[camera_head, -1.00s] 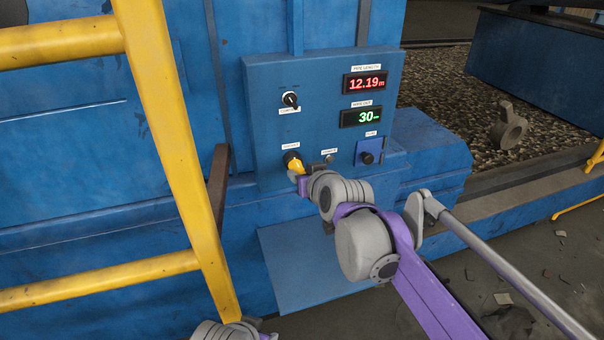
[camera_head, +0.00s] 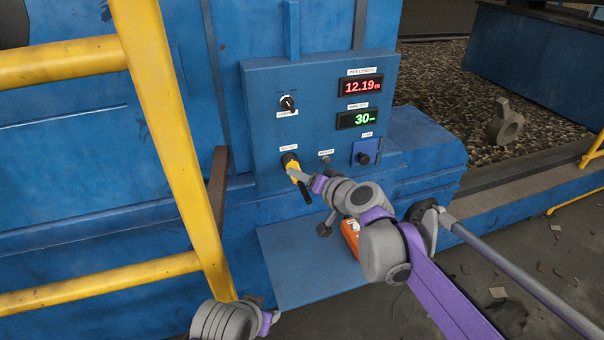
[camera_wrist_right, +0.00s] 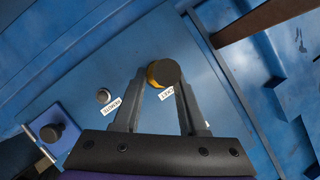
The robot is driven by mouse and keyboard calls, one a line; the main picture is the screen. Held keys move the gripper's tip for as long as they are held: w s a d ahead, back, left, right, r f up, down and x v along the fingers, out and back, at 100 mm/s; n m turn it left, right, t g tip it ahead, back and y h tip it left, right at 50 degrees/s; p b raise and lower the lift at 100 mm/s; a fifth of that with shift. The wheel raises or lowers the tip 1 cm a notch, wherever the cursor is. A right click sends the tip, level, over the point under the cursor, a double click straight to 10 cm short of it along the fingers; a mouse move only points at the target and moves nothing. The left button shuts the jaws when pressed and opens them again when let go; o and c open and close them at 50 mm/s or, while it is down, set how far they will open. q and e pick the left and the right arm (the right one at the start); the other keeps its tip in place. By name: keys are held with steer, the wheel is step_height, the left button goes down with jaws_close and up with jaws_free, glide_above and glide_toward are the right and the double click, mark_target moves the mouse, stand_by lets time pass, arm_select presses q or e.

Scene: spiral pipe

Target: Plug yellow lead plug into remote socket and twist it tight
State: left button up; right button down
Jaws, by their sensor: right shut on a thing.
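The yellow lead plug (camera_head: 292,167) is at the lower left of the blue control panel (camera_head: 262,98), with a dark piece hanging below it. My right gripper (camera_head: 302,177) reaches it from the lower right. In the right wrist view, the fingers (camera_wrist_right: 159,90) are shut on the plug, whose round dark end (camera_wrist_right: 165,73) faces the camera. I cannot tell whether it is seated in the panel. A small round metal socket (camera_head: 326,160) is right of the plug, apparently labelled remote; it also shows in the wrist view (camera_wrist_right: 103,96). My left arm shows at the bottom; its fingers cannot be made out.
The panel has a selector knob (camera_head: 288,103), a red display (camera_head: 361,86), a green display (camera_head: 359,118) and a dark knob (camera_head: 363,158). An orange object (camera_head: 350,234) is partly hidden behind my right arm, above a blue plate (camera_head: 290,275).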

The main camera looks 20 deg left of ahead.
steer(key=shift+f+m+y, duration=0.3)
steer(key=shift+m+y, duration=0.5)
steer(key=shift+m, duration=0.3)
steer(key=m, duration=0.1)
steer(key=m+y, duration=0.1)
steer(key=shift+f+m+y+b, duration=0.2)
steer(key=shift+m+y+b, duration=0.1)
steer(key=c, duration=0.7)
jaws_free()
steer(key=shift+r, duration=0.15)
steer(key=o, duration=0.3)
steer(key=shift+a+r+g, duration=0.1)
steer(key=shift+g, duration=0.2)
steer(key=shift+w, duration=0.1)
